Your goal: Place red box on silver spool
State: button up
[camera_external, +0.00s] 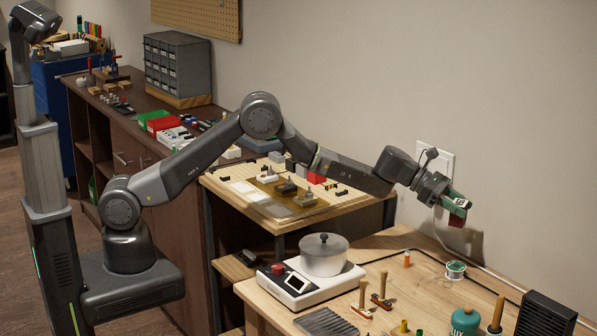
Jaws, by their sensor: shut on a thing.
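My gripper (456,208) is at the right, high over the wooden bench and close to the wall. It is shut on a small dark red box (457,220), which shows just under the green jaws. The jaws hide part of the box. Below it on the bench stands a small pale round spool with a green band (455,270); it looks like the silver spool, but it is too small to be sure. The box is well clear of it.
A silver pot (324,256) sits on a white heater (298,283) at the bench's left. An orange-capped bottle (407,259), wooden-handled tools (363,297), a teal canister (465,321) and a black ribbed block (543,316) stand nearby. A cable runs down the wall.

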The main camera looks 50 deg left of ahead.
jog(key=shift+s+d+f, duration=0.2)
jog(key=shift+d+f, duration=0.15)
jog(key=shift+d, duration=0.2)
jog(key=shift+s+d+f, duration=0.15)
jog(key=shift+d+f, duration=0.2)
jog(key=shift+d, duration=0.15)
jog(key=shift+m+g, duration=0.3)
notch_tip(320, 180, down, 6)
jog(key=shift+d+r, duration=0.15)
jog(key=shift+r, duration=0.05)
send_over(456, 266)
jog(key=shift+f, duration=2.1)
jog(key=shift+f+b, duration=0.2)
jog(key=shift+b, duration=0.25)
jog(key=o, duration=1.2)
jog(key=shift+c, duration=0.2)
jog(key=shift+r, duration=0.15)
